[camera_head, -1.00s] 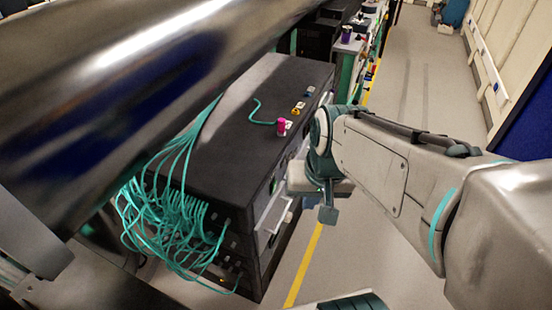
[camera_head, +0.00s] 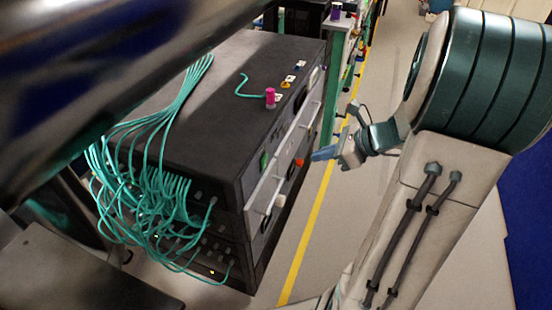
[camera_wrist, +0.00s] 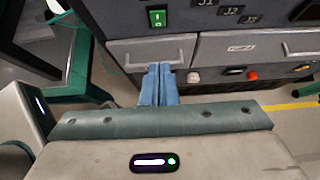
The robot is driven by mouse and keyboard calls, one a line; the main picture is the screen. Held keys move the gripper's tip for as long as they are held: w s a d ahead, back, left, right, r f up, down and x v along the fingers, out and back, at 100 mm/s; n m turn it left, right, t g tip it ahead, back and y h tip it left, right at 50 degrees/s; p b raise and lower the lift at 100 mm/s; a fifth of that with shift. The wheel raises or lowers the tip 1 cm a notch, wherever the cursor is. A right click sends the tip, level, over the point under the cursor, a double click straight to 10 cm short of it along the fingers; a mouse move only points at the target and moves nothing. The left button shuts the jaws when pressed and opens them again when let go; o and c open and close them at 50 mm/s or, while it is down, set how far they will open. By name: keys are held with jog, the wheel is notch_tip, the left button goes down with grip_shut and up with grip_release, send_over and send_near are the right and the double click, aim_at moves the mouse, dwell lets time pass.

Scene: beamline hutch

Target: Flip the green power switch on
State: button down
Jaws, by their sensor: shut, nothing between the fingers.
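The green power switch (camera_wrist: 157,18) is on the dark front panel of the equipment rack (camera_wrist: 115,15), above a grey drawer front, in the wrist view. It also shows small in the head view (camera_head: 264,161), near the rack's front left corner. I cannot tell its position. My gripper (camera_wrist: 159,68) is shut and empty, its blue fingers side by side. In the wrist view the fingertips appear below the switch, over the lower edge of the drawer front. In the head view my gripper (camera_head: 318,155) points left toward the rack front, with a visible gap.
Grey drawer fronts with handles (camera_wrist: 150,52) project below the switch. A red button (camera_wrist: 252,76) and a white knob (camera_wrist: 193,77) sit lower. Teal cables (camera_head: 150,205) hang at the rack's left side. A pink item (camera_head: 270,97) stands on top.

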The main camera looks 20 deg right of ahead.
jog(key=b, duration=0.2)
send_near(265, 162)
jog(key=x, duration=0.5)
jog(key=shift+d+f, duration=0.2)
jog(key=shift+f, duration=0.35)
jog(key=shift+w+a, duration=0.35)
jog(key=shift+r, duration=0.1)
